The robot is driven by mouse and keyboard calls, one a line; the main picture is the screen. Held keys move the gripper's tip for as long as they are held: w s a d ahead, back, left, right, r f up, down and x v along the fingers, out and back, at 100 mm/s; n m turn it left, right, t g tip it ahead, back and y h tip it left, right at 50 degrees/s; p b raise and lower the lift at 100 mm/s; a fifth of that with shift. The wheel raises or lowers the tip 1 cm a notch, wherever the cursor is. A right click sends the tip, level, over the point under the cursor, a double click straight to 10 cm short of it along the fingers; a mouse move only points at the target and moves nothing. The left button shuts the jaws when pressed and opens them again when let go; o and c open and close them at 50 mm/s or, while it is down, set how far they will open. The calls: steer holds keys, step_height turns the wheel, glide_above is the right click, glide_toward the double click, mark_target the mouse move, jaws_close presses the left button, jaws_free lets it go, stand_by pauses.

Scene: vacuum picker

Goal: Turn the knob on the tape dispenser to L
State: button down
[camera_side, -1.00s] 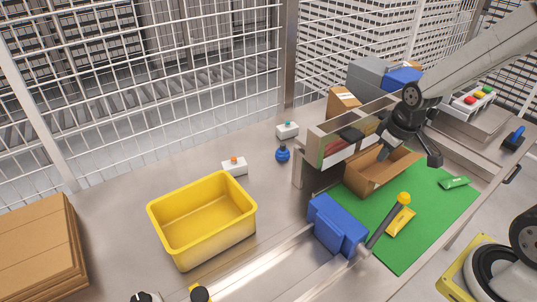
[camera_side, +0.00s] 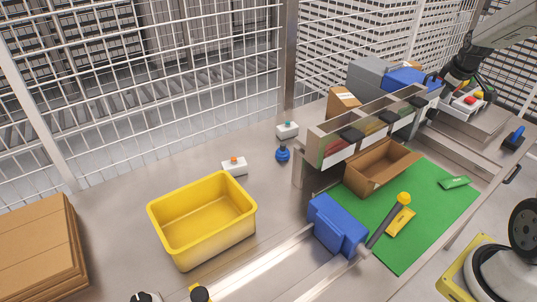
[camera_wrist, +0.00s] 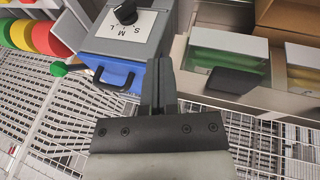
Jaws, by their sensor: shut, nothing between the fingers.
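The tape dispenser is a grey and blue box (camera_wrist: 118,48) at the top left of the wrist view, with a black handle on its blue face. It also shows at the back of the side view (camera_side: 370,77). Its black knob (camera_wrist: 126,12) sits on a white label with the letters M, L and S, partly cut off by the top edge. I cannot tell which letter the knob points at. My gripper (camera_wrist: 160,72) is shut and empty, beside the dispenser's right side in the wrist view. In the side view my gripper (camera_side: 436,82) is right of the dispenser's blue part.
A row of bins (camera_side: 325,131) stands in front of the dispenser. An open cardboard box (camera_side: 372,183) sits on the green mat (camera_side: 436,216). A yellow tub (camera_side: 184,235) stands left.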

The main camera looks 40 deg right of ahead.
steer(key=shift+w+d+r+m+h, duration=0.15)
steer(key=shift+w+d+r+m, duration=0.2)
steer(key=shift+d, duration=0.2)
steer(key=shift+w+d+r+m+h, duration=0.15)
steer(key=shift+w+d+r+m, duration=0.15)
steer(key=shift+d+m, duration=0.2)
steer(key=shift+d+f, duration=0.1)
steer(key=shift+f, duration=0.05)
glide_toward(433, 111)
step_height(433, 111, down, 4)
steer(key=w+a, duration=0.1)
steer(key=w, duration=0.1)
steer(key=shift+s+d+f, duration=0.15)
steer(key=shift+d+f, duration=0.45)
steer(key=shift+d, duration=0.1)
steer(key=shift+d+f, duration=0.45)
steer(key=shift+d, duration=0.3)
steer(key=shift+d, duration=0.15)
